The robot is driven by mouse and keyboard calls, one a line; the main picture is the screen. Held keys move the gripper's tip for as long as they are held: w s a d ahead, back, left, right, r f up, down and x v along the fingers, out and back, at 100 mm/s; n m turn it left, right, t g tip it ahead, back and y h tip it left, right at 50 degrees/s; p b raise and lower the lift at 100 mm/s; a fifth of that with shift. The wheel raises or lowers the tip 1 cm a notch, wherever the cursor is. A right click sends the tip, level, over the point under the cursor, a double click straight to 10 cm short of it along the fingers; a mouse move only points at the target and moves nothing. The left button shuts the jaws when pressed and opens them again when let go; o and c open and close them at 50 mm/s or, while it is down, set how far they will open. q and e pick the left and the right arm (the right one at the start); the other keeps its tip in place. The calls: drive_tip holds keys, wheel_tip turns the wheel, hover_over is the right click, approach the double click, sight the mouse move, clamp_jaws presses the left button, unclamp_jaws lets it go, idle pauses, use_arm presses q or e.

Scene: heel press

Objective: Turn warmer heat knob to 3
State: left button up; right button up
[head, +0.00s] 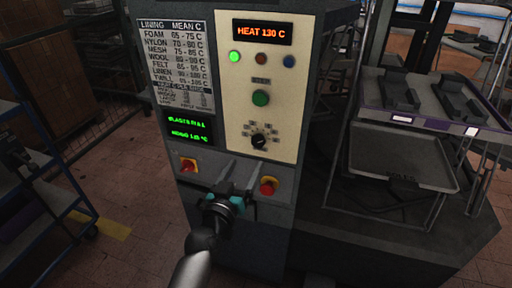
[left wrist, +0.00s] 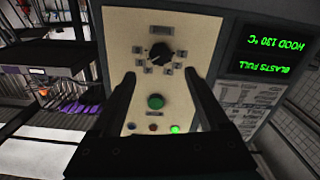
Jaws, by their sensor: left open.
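The black heat knob (head: 258,141) sits low on the cream panel of the press, inside a ring of small dark labels. I cannot read the numbers or tell where its pointer stands. The knob also shows in the left wrist view (left wrist: 160,53), upside down. My left gripper (head: 241,166) is open and empty, below the knob and in front of the panel. In the left wrist view its two fingers (left wrist: 160,76) stand apart on either side of the knob's line, with a gap to the knob. My right gripper is not in view.
A green button (head: 260,98) sits above the knob, below three lights. A red display (head: 262,32) reads HEAT 130 C. Red knobs on yellow plates (head: 188,165) (head: 268,187) flank the gripper. A lining chart (head: 178,60) hangs left; a rack (head: 430,110) stands right.

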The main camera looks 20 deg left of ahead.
sight(257, 143)
use_arm(q)
drive_tip(key=w+b, duration=0.1)
drive_tip(key=w, duration=0.8)
drive_tip(key=shift+w+d, duration=0.1)
drive_tip(key=shift+d, duration=0.05)
clamp_jaws()
idle(0.5)
